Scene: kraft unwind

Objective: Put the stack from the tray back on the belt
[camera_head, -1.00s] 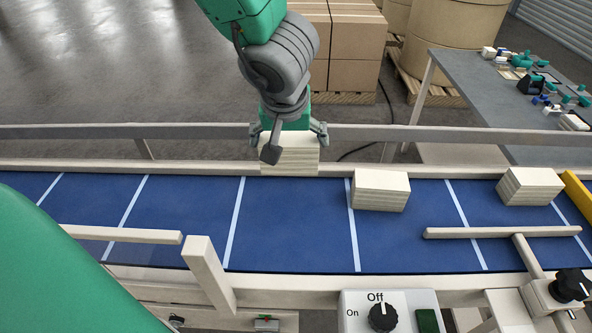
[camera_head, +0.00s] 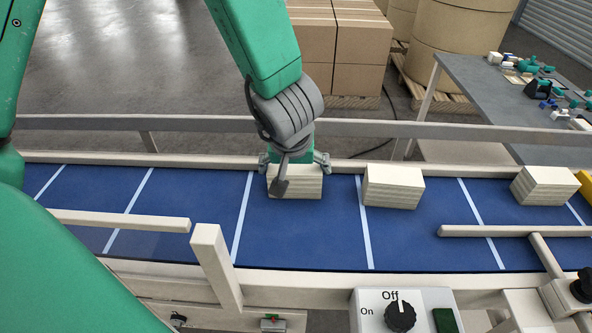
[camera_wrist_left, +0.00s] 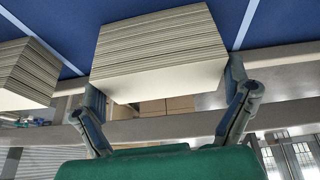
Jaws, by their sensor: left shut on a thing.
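My left gripper (camera_head: 294,165) is shut on a cream stack of sheets (camera_head: 303,184), with its fingers on both sides. The held stack is level over the blue belt (camera_head: 300,235), near its far rail; I cannot tell whether it touches the belt. In the left wrist view the held stack (camera_wrist_left: 160,50) sits between the two fingers (camera_wrist_left: 165,105). My right gripper is not in view. I cannot make out a tray.
A second stack (camera_head: 393,188) stands close to the right on the belt, and a third (camera_head: 544,186) farther right. A pale guide bar (camera_head: 120,219) and post (camera_head: 213,262) are at the near side. A control box (camera_head: 405,315) reads Off. The belt's left part is clear.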

